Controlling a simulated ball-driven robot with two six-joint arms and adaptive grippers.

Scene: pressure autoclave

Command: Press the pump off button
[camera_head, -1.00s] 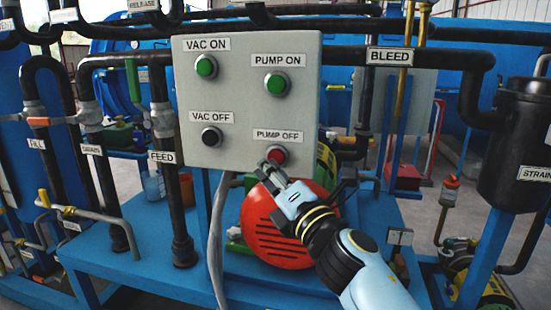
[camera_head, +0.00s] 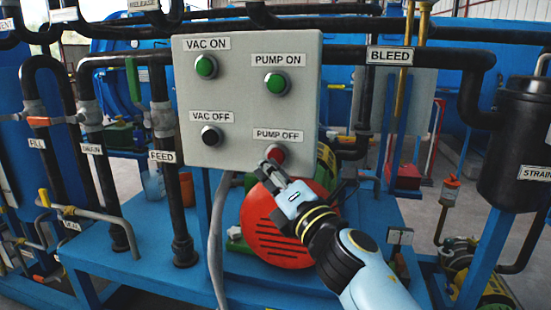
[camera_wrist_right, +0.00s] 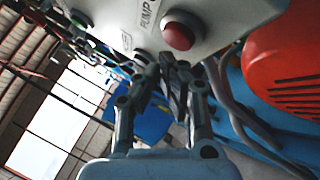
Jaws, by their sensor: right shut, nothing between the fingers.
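The red pump off button (camera_head: 277,153) sits under the PUMP OFF label at the lower right of the grey control box (camera_head: 235,105). In the right wrist view the red button (camera_wrist_right: 178,36) shows above and a little right of the fingertips. My right gripper (camera_head: 264,170) is shut and empty, its tips just below and left of the button. In the right wrist view my right gripper (camera_wrist_right: 162,62) points toward the box's lower edge. I cannot tell whether the tips touch the box. My left gripper is not in view.
A green pump on button (camera_head: 276,83), a green vac on button (camera_head: 206,66) and a black vac off button (camera_head: 211,136) share the box. A red slotted motor cover (camera_head: 265,225) lies below, close behind my right arm. Black pipes stand left.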

